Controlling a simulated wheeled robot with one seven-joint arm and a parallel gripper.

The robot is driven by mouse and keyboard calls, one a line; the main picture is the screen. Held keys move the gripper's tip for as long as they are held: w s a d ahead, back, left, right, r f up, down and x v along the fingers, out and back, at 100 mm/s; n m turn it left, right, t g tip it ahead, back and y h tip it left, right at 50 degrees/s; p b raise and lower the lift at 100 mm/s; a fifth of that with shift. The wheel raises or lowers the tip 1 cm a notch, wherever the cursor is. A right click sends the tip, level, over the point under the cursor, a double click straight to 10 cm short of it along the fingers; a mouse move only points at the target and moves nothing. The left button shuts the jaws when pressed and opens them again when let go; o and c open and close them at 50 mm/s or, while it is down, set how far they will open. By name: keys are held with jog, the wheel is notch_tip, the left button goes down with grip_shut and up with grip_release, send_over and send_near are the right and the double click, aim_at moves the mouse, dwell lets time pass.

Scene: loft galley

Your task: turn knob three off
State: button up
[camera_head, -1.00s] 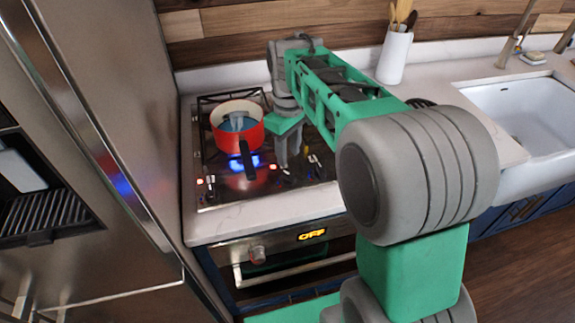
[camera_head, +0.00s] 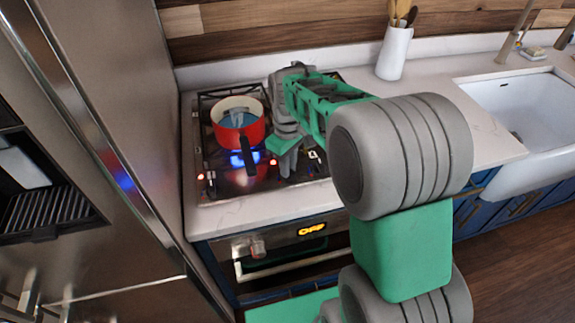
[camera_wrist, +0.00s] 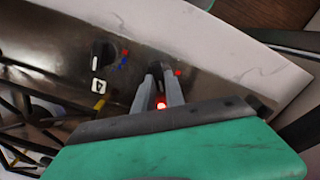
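My gripper (camera_wrist: 158,84) is at the cooktop's front control strip. Its two grey fingers stand close together on either side of a dark knob (camera_wrist: 156,70) and appear shut on it. This knob's number is hidden. The neighbouring black knob (camera_wrist: 103,54) carries a label 4 (camera_wrist: 98,86); I take the held one to be knob three. A red light (camera_wrist: 161,104) glows between the fingers. In the head view, my gripper (camera_head: 289,162) reaches down to the strip, right of the pot. The knob is hidden there.
A red pot (camera_head: 239,125) stands over a lit blue flame (camera_head: 245,158), its dark handle pointing forward. The oven display (camera_head: 312,229) reads OFF. A steel fridge (camera_head: 95,100) is close on the left. A utensil crock (camera_head: 394,54) and sink (camera_head: 520,110) are right.

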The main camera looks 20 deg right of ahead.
grip_shut()
jog(key=shift+m, duration=0.4)
jog(key=shift+d+m, duration=0.1)
jog(key=shift+m, duration=1.1)
jog(key=shift+w+m, duration=0.1)
jog(key=shift+m, duration=1.8)
jog(key=o, duration=0.5)
grip_release()
jog(key=shift+o, duration=0.2)
notch_tip(320, 180, up, 8)
jog(key=shift+f+b, duration=0.1)
jog(key=shift+b, duration=0.55)
